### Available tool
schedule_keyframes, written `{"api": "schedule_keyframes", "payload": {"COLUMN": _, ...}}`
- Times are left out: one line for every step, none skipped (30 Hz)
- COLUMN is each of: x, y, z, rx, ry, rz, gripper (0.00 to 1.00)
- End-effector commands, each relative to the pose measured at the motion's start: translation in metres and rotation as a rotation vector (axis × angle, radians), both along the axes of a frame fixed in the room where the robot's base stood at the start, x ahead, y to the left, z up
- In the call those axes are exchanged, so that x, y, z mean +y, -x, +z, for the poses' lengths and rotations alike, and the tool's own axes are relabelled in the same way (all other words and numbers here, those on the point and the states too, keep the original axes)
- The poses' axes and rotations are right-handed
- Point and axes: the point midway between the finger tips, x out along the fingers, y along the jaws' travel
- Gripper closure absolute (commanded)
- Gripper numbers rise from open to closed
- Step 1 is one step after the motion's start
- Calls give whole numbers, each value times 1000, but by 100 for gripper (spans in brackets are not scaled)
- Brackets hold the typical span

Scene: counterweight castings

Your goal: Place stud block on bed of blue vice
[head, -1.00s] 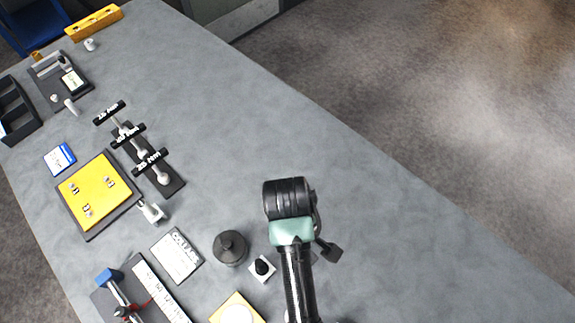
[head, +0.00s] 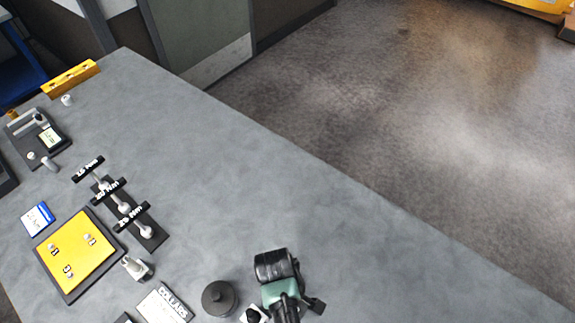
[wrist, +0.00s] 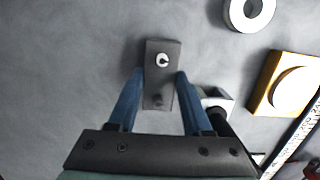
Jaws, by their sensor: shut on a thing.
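The stud block (wrist: 159,88) shows in the wrist view as a dark grey oblong block with a pale ring on its face and a short dark peg. My gripper (wrist: 160,82) is shut on it, with one blue finger along each long side. In the head view my dark arm with its green collar is low in the picture, over the table; the fingertips and the block cannot be made out there. I cannot make out a blue vice in either current view.
The grey table (head: 215,170) is clear along its right side. A yellow board (head: 78,255) stands left in the head view.

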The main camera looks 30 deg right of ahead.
Motion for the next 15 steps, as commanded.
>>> {"api": "schedule_keyframes", "payload": {"x": -1, "y": -1, "z": 1, "rx": -3, "ry": 1, "rz": 0, "gripper": 100}}
{"api": "schedule_keyframes", "payload": {"x": -1, "y": -1, "z": 1, "rx": -3, "ry": 1, "rz": 0, "gripper": 100}}
{"api": "schedule_keyframes", "payload": {"x": -1, "y": -1, "z": 0, "rx": -2, "ry": 2, "rz": 0, "gripper": 100}}
{"api": "schedule_keyframes", "payload": {"x": -1, "y": -1, "z": -1, "rx": -2, "ry": 2, "rz": 0, "gripper": 100}}
{"api": "schedule_keyframes", "payload": {"x": -1, "y": -1, "z": -2, "rx": -2, "ry": 2, "rz": 0, "gripper": 100}}
{"api": "schedule_keyframes", "payload": {"x": -1, "y": -1, "z": -3, "rx": -2, "ry": 2, "rz": 0, "gripper": 100}}
{"api": "schedule_keyframes", "payload": {"x": 0, "y": 0, "z": -3, "rx": 0, "ry": 0, "rz": 0, "gripper": 45}}
{"api": "schedule_keyframes", "payload": {"x": 0, "y": 0, "z": -3, "rx": 0, "ry": 0, "rz": 0, "gripper": 40}}
{"api": "schedule_keyframes", "payload": {"x": 0, "y": 0, "z": -3, "rx": 0, "ry": 0, "rz": 0, "gripper": 32}}
{"api": "schedule_keyframes", "payload": {"x": 0, "y": 0, "z": -3, "rx": 0, "ry": 0, "rz": 0, "gripper": 27}}
{"api": "schedule_keyframes", "payload": {"x": 0, "y": 0, "z": -3, "rx": 0, "ry": 0, "rz": 0, "gripper": 22}}
{"api": "schedule_keyframes", "payload": {"x": 0, "y": 0, "z": -3, "rx": 0, "ry": 0, "rz": 0, "gripper": 20}}
{"api": "schedule_keyframes", "payload": {"x": 0, "y": 0, "z": -2, "rx": 0, "ry": 0, "rz": 0, "gripper": 20}}
{"api": "schedule_keyframes", "payload": {"x": 0, "y": 0, "z": -2, "rx": 0, "ry": 0, "rz": 0, "gripper": 20}}
{"api": "schedule_keyframes", "payload": {"x": 0, "y": 0, "z": -2, "rx": 0, "ry": 0, "rz": 0, "gripper": 20}}
